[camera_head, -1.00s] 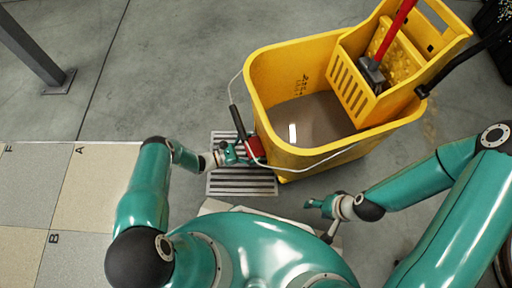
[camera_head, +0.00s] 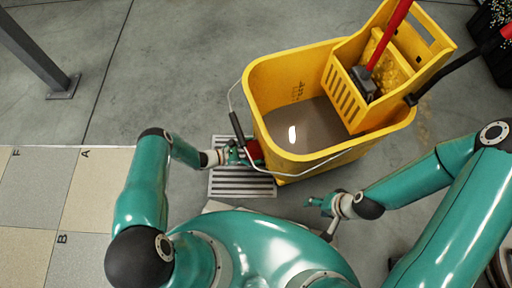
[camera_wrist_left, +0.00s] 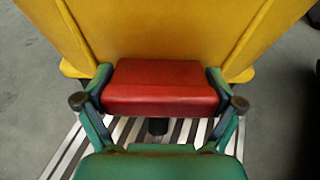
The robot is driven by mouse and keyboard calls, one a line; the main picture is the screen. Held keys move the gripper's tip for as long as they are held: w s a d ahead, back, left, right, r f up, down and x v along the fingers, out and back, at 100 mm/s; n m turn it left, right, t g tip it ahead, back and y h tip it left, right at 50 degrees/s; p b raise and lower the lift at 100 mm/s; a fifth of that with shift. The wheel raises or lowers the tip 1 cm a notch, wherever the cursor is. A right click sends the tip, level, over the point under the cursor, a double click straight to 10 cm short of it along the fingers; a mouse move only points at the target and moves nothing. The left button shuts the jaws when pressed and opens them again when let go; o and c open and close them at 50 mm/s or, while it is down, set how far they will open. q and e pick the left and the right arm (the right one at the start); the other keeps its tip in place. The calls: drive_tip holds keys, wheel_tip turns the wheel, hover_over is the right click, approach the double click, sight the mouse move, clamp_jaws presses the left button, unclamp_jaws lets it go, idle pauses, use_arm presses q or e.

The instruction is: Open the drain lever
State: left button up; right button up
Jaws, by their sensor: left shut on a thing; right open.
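The drain lever is a red block (camera_wrist_left: 160,88) low on the near side of the yellow mop bucket (camera_wrist_left: 130,30). In the left wrist view my left gripper (camera_wrist_left: 162,100) has one finger on each side of the red block and is shut on it. In the head view a bit of the red lever (camera_head: 254,149) shows beside my left gripper (camera_head: 238,154), at the bucket's (camera_head: 275,150) lower left. A short dark stub shows under the block in the wrist view. My right gripper (camera_head: 318,205) is open and empty, to the right of and nearer than the bucket's base.
A slotted floor drain grate (camera_head: 242,182) lies under the left gripper. The bucket holds brownish water (camera_head: 310,125), with a red-handled mop (camera_head: 388,35) in its wringer. The wire bail with a dark grip (camera_head: 237,125) hangs beside my left gripper. A grey post (camera_head: 35,50) stands at left.

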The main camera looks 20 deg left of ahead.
use_arm(q)
drive_tip(key=r+g+y+p, duration=0.1)
drive_tip(key=p, duration=0.1)
drive_tip(key=w+r+g+y+p, duration=0.1)
drive_tip(key=y+p, duration=0.1)
drive_tip(key=p, duration=0.1)
drive_tip(key=shift+d+r+p, duration=0.15)
drive_tip(key=shift+p, duration=0.2)
drive_tip(key=shift+w+d+g+y+p, duration=0.1)
drive_tip(key=shift+w+g+y+p, duration=0.05)
drive_tip(key=shift+g+y+p, duration=0.7)
drive_tip(key=o, duration=0.8)
drive_tip(key=shift+y, duration=0.25)
